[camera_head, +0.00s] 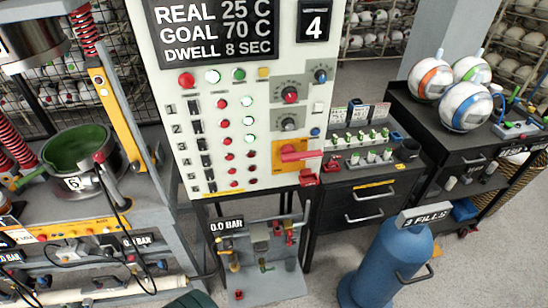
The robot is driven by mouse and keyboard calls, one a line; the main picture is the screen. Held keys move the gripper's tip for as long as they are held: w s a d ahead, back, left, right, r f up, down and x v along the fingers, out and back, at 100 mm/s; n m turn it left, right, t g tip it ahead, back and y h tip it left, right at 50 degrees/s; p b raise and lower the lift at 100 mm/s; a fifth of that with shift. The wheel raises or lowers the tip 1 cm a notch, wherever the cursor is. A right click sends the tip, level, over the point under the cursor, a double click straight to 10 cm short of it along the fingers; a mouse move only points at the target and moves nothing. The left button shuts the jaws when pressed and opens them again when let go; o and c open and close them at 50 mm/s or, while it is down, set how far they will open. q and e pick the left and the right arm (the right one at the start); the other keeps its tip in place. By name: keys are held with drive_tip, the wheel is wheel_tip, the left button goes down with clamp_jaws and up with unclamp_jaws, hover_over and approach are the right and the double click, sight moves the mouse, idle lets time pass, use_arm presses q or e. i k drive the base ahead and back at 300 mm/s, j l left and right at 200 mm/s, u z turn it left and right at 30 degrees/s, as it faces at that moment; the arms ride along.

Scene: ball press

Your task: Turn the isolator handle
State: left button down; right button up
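The isolator handle looks to be the red lever (300,155) on a yellow-orange plate (284,168) at the lower right of the white control panel (212,122). The lever lies roughly level and sticks out to the right past the panel's edge. A smaller red part (307,177) hangs just below its right end. Neither of my grippers shows in the view, and nothing touches the handle.
A black drawer cabinet (370,200) with small bottles stands right of the panel. A blue gas cylinder (378,265) stands in front of it. A valve stand (262,245) sits below the panel. A press with a green-lined pot (80,148) is at left.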

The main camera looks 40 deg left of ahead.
sight(289, 154)
drive_tip(key=u, duration=1.25)
